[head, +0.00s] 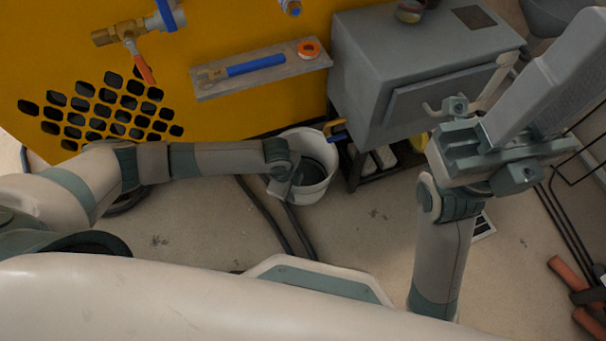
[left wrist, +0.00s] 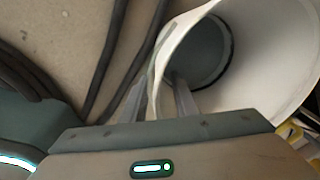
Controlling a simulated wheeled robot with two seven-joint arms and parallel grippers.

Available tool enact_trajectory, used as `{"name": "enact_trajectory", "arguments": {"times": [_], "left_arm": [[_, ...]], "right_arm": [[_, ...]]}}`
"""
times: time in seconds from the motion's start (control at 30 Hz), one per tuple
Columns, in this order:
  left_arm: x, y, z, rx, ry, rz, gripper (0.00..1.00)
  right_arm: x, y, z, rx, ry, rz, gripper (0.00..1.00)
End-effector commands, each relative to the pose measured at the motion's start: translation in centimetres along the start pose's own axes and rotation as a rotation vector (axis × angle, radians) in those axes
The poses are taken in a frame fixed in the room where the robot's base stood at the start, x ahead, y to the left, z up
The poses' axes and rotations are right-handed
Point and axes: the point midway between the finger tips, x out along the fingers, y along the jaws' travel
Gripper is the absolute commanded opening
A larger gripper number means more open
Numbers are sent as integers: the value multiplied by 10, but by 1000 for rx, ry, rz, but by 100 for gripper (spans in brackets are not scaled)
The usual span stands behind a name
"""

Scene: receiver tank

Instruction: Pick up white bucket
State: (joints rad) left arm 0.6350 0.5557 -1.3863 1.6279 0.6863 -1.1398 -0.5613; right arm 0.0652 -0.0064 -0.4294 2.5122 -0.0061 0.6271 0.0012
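The white bucket (head: 318,187) stands on the floor by the yellow panel, left of the grey cabinet, with its open top facing up. In the left wrist view the bucket (left wrist: 270,50) fills the upper right, its dark inside showing. My left gripper (head: 285,187) is at the bucket's near left rim. In the left wrist view its fingers (left wrist: 160,95) lie on either side of the rim, one outside and one inside; a gap seems to show between them and the wall. My right gripper (head: 443,107) is raised in front of the cabinet, with its fingers apart and nothing between them.
The grey cabinet (head: 375,75) stands right of the bucket. Dark hoses (head: 265,215) lie on the floor beside the bucket.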

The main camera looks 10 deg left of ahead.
Motion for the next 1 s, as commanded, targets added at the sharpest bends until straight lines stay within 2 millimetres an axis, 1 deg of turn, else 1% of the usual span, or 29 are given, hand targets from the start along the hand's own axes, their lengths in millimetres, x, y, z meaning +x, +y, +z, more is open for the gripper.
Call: {"name": "enact_trajectory", "arguments": {"times": [0.47, 0.5, 0.57, 0.6, 1.0], "left_arm": [[1, 0, 0, 0, 0, 0, 27], [1, 0, 0, 0, 0, 0, 25], [1, 0, 0, 0, 0, 0, 10], [1, 0, 0, 0, 0, 0, 1], [1, 0, 1, 0, -1, -1, 0]], "right_arm": [[0, -1, 1, 2, 0, -1, 27], [0, -1, 1, 2, 0, -1, 27], [0, -1, 1, 2, 0, -1, 27], [0, -1, 1, 2, 0, -1, 27], [0, 0, 1, 1, 1, -2, 27]]}}
